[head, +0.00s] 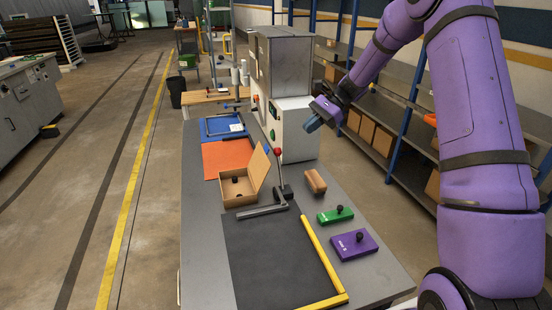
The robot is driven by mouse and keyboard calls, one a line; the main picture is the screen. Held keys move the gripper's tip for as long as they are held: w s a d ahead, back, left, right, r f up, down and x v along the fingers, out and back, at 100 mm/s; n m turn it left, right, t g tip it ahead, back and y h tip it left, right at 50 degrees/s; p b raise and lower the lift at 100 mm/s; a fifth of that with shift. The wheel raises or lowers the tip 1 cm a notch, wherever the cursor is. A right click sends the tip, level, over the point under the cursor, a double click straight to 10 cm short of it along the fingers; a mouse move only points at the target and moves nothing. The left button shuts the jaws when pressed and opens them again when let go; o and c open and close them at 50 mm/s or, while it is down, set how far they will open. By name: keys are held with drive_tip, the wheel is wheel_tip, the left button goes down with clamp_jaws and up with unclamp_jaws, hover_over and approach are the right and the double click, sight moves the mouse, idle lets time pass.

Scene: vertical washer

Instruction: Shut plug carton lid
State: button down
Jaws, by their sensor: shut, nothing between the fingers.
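The plug carton (238,190) is a small brown box on the grey table, left of the black lever. Its lid (260,168) stands up and open along the carton's right side, tilted a little outward. A small dark plug (236,180) shows inside the carton. My gripper (309,127) is at the end of my purple arm, high above the table's right side. It is right of the lid and apart from it, in front of the white machine. Its fingers are shut and empty.
A lever with a red knob (278,152) stands just right of the lid. A brown block (315,181), a green plate (335,215) and a purple plate (354,245) lie on the right. A black mat (270,255) with yellow edging lies in front. An orange sheet (222,157) lies behind the carton.

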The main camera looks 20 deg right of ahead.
drive_tip(key=w+d+f+m+t+y, duration=0.1)
drive_tip(key=w+d+f+m+y, duration=0.15)
drive_tip(key=f, duration=0.25)
drive_tip(key=w+d+f+m+y, duration=0.1)
drive_tip(key=w+f, duration=0.2)
drive_tip(key=f, duration=0.3)
approach(267, 162)
wheel_tip(267, 162, down, 4)
drive_tip(key=a, duration=0.3)
drive_tip(key=a+r, duration=0.1)
drive_tip(key=a, duration=0.1)
drive_tip(key=shift+w+m, duration=0.2)
drive_tip(key=shift+m, duration=0.15)
drive_tip(key=shift+a+r, duration=0.25)
drive_tip(key=shift+a, duration=0.25)
drive_tip(key=shift+a+h, duration=0.1)
drive_tip(key=shift+h, duration=0.15)
